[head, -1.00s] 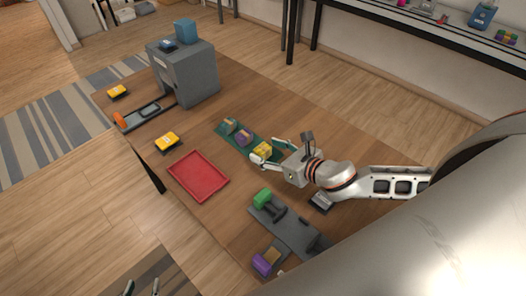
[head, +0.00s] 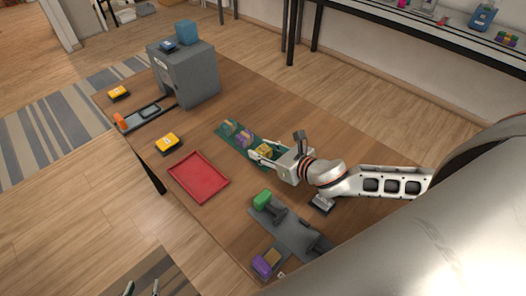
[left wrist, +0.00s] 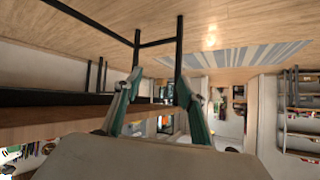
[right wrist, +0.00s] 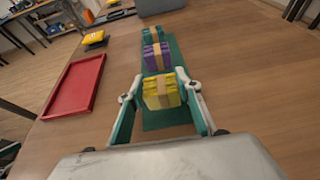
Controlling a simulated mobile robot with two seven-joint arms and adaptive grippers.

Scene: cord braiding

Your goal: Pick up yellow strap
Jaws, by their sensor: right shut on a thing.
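The yellow strap (head: 264,150) is a folded bundle with a tan band, at the near end of a green mat (head: 227,137). It also shows in the right wrist view (right wrist: 160,92), between the fingers of my right gripper (right wrist: 160,88). My right gripper (head: 263,151) is shut on the strap's two sides, low at the mat. I cannot tell any gap under the strap. A purple strap (right wrist: 156,57) and a teal strap (right wrist: 151,34) sit behind it in a row. My left gripper (head: 141,289) is open and empty at the bottom edge of the head view, away from the table.
A red tray (head: 198,177) lies left of the mat. A grey board (head: 290,230) with a green-topped clamp (head: 262,199) and a purple block (head: 265,264) are nearer. A grey cabinet (head: 186,75) and yellow boxes (head: 167,143) stand farther back. Bare wood lies right of the mat.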

